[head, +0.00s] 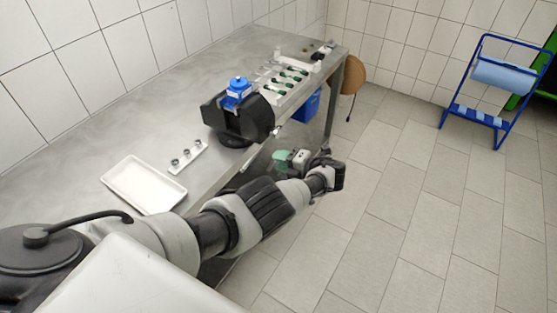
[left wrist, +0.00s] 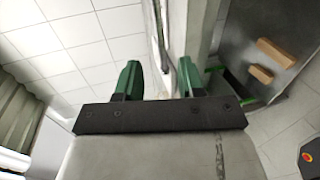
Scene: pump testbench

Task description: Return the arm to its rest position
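My left arm (head: 265,205) reaches from the lower left across the front of the bench, with its wrist beyond the bench's front edge over the floor side. My left gripper (head: 282,160) shows partly, with green fingers near the bench's front edge, beside the black pump unit. In the left wrist view the two green fingers of the left gripper (left wrist: 160,82) stand apart with nothing held between them. My right gripper is not in view.
The metal bench (head: 100,130) holds a white tray (head: 143,186), a strip with small rings (head: 187,157), the black pump unit (head: 228,118) with a blue cap (head: 238,86), and a bottle rack (head: 285,82). A blue bin (head: 308,105) sits below. A blue trolley (head: 490,85) stands right; the floor between is clear.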

